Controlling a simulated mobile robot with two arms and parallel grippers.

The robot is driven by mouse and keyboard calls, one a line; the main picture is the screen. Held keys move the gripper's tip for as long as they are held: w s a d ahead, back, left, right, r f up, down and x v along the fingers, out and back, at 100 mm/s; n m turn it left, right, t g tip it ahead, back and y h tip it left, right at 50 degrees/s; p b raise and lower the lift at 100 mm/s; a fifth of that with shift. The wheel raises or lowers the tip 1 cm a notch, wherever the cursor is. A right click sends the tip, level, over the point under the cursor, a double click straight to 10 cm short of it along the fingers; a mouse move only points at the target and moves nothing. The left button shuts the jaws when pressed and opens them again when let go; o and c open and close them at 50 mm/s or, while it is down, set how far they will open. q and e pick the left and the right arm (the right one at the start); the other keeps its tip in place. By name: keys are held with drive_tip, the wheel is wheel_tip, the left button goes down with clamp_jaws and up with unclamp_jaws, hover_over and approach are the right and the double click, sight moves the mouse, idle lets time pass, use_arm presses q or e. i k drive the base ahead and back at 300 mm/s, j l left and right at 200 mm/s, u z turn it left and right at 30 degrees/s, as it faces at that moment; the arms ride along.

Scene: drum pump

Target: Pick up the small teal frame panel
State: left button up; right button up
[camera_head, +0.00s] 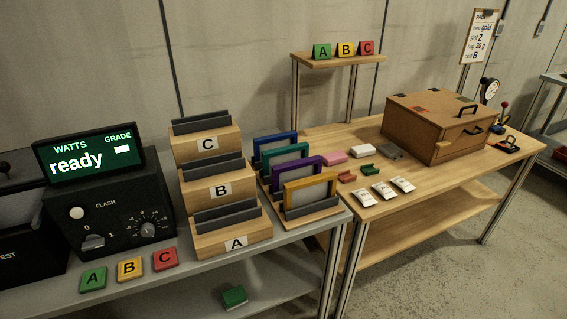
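The teal frame panel (262,154) stands upright in a slotted wooden rack (318,217) at the right end of the grey bench. It is second from the back, between a blue frame panel (272,138) behind and a purple one (275,171) in front. A gold frame panel (309,183) stands foremost and encloses a pale sheet. The lower part of the teal panel is hidden by the panels in front. Neither of my grippers shows in the head view.
Stepped wooden holders marked A, B (221,190) and C stand just left of the rack. A black tester (117,215) with a lit "ready" display is farther left. The wooden table (440,185) on the right carries packets, small blocks and a brown box (432,124).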

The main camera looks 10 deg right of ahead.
sight(271, 157)
drive_tip(key=i+l+u, duration=0.35)
drive_tip(key=l, duration=0.3)
drive_tip(key=i+l+u, duration=0.2)
drive_tip(key=l, duration=0.15)
drive_tip(key=l+u, duration=0.2)
drive_tip(key=l, duration=0.15)
drive_tip(key=i+l+u, duration=0.15)
drive_tip(key=l, duration=0.2)
